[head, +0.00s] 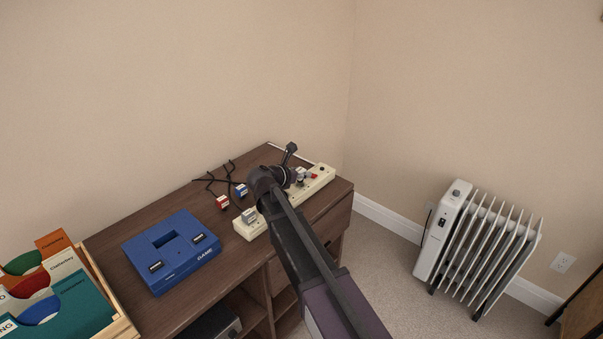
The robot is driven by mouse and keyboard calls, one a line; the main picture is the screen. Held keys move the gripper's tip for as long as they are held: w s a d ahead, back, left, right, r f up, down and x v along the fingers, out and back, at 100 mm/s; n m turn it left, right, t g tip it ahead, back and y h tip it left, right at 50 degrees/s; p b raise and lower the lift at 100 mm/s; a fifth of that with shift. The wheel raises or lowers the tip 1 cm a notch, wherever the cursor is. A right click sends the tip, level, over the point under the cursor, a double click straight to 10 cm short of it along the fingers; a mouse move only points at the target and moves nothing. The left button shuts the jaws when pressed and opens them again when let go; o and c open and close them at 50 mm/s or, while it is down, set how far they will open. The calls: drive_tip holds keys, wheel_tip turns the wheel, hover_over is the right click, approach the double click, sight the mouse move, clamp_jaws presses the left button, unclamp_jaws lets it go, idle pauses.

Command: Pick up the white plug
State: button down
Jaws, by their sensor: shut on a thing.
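A cream power strip (321,181) lies along the right side of the brown desk, partly hidden behind my arm. My gripper (296,178) is low over its right half. It is shut on what looks like the white plug (301,172), a small pale block at the fingers. The fingers hide much of it, and I cannot tell whether it is in the strip or clear of it. Another pale grey plug (249,215) is at the strip's left end, apart from my gripper.
A red plug (222,202) and a blue plug (241,190) with black cords lie left of the strip. A blue game console (171,251) and a wooden crate of records (127,329) are further left. A white radiator (436,240) stands on the floor at right.

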drive_tip(key=shift+s+r, duration=0.25)
drive_tip(key=shift+r, duration=0.35)
drive_tip(key=s+d+r+p, duration=0.1)
drive_tip(key=s+d, duration=0.1)
drive_tip(key=s, duration=1.3)
drive_tip(key=shift+s+d, duration=0.15)
drive_tip(key=shift+d, duration=0.2)
drive_tip(key=shift+p, duration=0.3)
wheel_tip(320, 180, up, 14)
drive_tip(key=p, duration=1.4)
drive_tip(key=shift+r, duration=0.1)
